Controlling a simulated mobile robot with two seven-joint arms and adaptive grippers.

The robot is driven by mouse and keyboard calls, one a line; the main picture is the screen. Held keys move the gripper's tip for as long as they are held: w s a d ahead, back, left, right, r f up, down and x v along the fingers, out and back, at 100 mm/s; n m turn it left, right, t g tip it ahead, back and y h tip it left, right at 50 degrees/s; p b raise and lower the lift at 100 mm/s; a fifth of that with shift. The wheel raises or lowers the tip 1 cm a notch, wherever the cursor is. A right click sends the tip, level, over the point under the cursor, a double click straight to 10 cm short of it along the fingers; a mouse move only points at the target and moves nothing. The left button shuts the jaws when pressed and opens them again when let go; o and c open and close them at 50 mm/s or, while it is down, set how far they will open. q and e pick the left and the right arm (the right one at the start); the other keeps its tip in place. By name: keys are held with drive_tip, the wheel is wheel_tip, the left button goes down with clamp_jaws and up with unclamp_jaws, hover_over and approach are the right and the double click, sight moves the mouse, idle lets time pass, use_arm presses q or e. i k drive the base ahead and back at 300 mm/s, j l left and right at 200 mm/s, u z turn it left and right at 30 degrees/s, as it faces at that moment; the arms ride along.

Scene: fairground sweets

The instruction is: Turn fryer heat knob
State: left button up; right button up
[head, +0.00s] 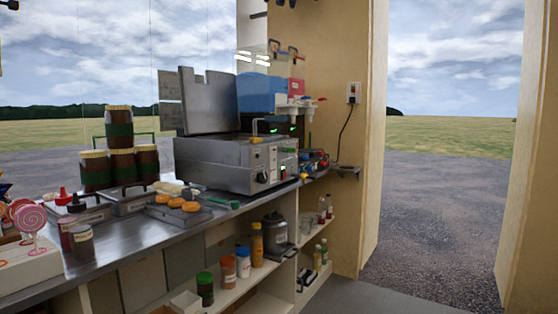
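The steel fryer (212,164) stands on the counter near the middle of the head view, with its upright back panel (208,101) behind it. Its front panel faces right of the counter's front edge. A dark round heat knob (263,177) sits low on that front panel. Small switches and a green light (283,169) show at the panel's right side. The knob's setting is too small to read. Neither of my grippers is in view, and nothing touches the knob.
Orange-brown pieces on a tray (182,212) and a green-handled tool (222,201) lie before the fryer. Stacked jars (120,150) stand left. A blue and red drink dispenser (262,94) stands behind. Shelves below hold bottles (257,243). The doorway at right is clear.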

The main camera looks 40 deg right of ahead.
sight(263, 177)
drive_tip(key=z, duration=1.1)
drive_tip(key=i+l+z, duration=0.1)
drive_tip(key=l, duration=0.25)
drive_tip(key=i+l+z, duration=0.1)
drive_tip(key=l, duration=0.25)
drive_tip(key=i+l+z, duration=0.1)
drive_tip(key=l, duration=0.25)
drive_tip(key=i+l+z, duration=0.1)
drive_tip(key=i+l, duration=0.1)
drive_tip(key=l, duration=0.1)
